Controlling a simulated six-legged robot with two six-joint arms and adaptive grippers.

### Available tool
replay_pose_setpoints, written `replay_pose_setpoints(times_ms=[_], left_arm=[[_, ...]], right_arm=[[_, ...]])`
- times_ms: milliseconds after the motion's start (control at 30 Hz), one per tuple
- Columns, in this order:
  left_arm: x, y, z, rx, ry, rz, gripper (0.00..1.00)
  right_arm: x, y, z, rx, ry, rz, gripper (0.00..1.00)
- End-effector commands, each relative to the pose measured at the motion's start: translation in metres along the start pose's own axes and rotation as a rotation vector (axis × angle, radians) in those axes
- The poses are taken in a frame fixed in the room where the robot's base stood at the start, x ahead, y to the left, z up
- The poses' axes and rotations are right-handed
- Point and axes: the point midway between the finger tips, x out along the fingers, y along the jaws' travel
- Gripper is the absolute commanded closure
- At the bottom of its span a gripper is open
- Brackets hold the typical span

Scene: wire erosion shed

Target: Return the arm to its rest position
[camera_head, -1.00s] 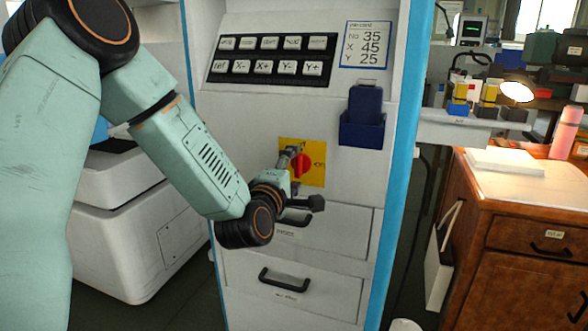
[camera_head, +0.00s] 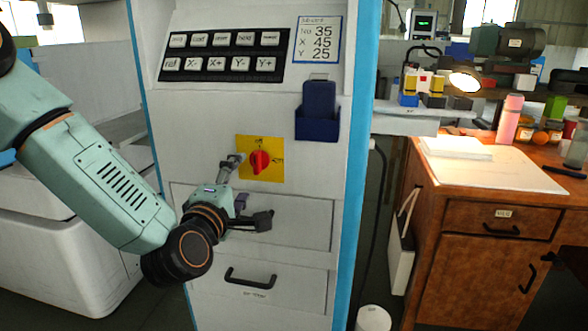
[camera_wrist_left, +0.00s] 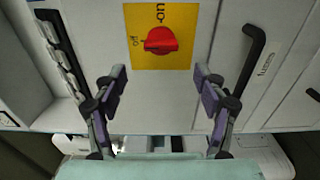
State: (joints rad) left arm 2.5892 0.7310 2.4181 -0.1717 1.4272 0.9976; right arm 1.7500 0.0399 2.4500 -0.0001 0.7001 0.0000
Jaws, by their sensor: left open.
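My left arm comes in from the left in the head view. Its gripper (camera_head: 250,190) is open and empty in front of the control cabinet (camera_head: 230,120). The red rotary switch (camera_head: 259,162) on its yellow plate (camera_head: 248,144) is just right of the upper finger. In the left wrist view the open fingers (camera_wrist_left: 160,75) are spread, with nothing between them. The red switch (camera_wrist_left: 160,40) shows ahead of them, apart from both fingertips. My right gripper is not in view.
Cabinet drawers with black handles (camera_head: 250,277) lie below the switch. A blue holder (camera_head: 317,124) hangs on the cabinet face. A wooden desk (camera_head: 510,190) with papers (camera_head: 456,148) and a pink bottle (camera_head: 509,118) stands right. A white machine (camera_head: 60,240) stands behind my arm.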

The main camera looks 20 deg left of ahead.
Motion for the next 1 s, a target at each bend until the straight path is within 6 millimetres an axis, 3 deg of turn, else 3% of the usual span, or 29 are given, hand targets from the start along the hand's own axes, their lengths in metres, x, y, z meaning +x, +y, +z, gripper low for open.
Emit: replay_pose_setpoints(times_ms=[267, 433, 567, 767, 900, 1000], left_arm=[[0.000, -0.007, 0.004, 0.092, -0.018, -0.030, 0.28], [-0.006, -0.039, 0.022, 0.355, -0.122, -0.167, 0.28], [-0.027, -0.094, 0.043, 0.627, -0.282, -0.335, 0.28], [-0.091, -0.188, 0.061, 0.984, -0.589, -0.592, 0.28], [-0.160, -0.249, 0.061, 1.180, -0.845, -0.769, 0.28], [-0.216, -0.283, 0.056, 1.276, -1.025, -0.888, 0.28]], right_arm=[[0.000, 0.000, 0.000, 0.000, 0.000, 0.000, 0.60], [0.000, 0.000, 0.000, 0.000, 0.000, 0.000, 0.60], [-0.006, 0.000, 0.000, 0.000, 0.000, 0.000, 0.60], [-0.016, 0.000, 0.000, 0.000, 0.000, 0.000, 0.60], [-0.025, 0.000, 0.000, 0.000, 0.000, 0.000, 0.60], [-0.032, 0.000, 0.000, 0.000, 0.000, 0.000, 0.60]])
